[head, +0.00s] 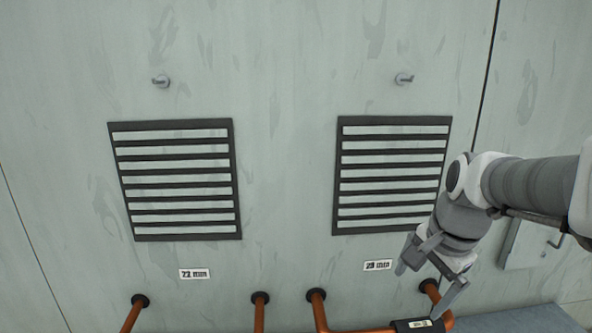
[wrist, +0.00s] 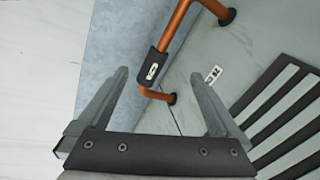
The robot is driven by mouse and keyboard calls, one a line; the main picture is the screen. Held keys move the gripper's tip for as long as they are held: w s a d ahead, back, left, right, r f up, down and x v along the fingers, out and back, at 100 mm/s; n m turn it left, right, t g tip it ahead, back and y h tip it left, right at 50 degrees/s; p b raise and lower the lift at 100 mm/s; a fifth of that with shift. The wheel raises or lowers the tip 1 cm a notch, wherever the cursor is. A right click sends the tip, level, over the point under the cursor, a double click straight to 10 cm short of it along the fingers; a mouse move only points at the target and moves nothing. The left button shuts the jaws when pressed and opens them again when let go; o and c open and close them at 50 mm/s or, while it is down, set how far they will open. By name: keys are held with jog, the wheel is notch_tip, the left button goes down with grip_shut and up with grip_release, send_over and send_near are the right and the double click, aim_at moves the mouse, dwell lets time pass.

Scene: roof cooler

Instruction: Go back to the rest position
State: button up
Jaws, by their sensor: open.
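My gripper (head: 420,291) is at the lower right of the head view, in front of the grey wall panel and below the right vent. Its two fingers are spread apart with nothing between them. The wrist view also shows the open gripper (wrist: 160,74), with a copper pipe (wrist: 176,27) beyond the fingertips. A black sleeve with a small pale label (wrist: 152,66) is around this pipe and lies apart from the fingers. The sleeve (head: 418,325) also shows at the bottom edge of the head view, close below the gripper.
Two slatted vents, left (head: 180,179) and right (head: 393,176), are in the wall, each with a hook above. Small labels sit beneath. More copper pipes (head: 260,312) stick out low on the wall. A small hatch (head: 528,243) is partly behind my arm. The space left of the arm is clear.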

jog(key=s+a+r+n+t, duration=0.1)
jog(key=s+a+n+t, duration=0.1)
jog(key=s+a+n, duration=0.6)
jog(key=s+n, duration=0.4)
jog(key=n, duration=0.1)
jog(key=shift+s+a+r+h, duration=0.15)
jog(key=shift+r+h, duration=0.1)
jog(key=shift+h, duration=0.05)
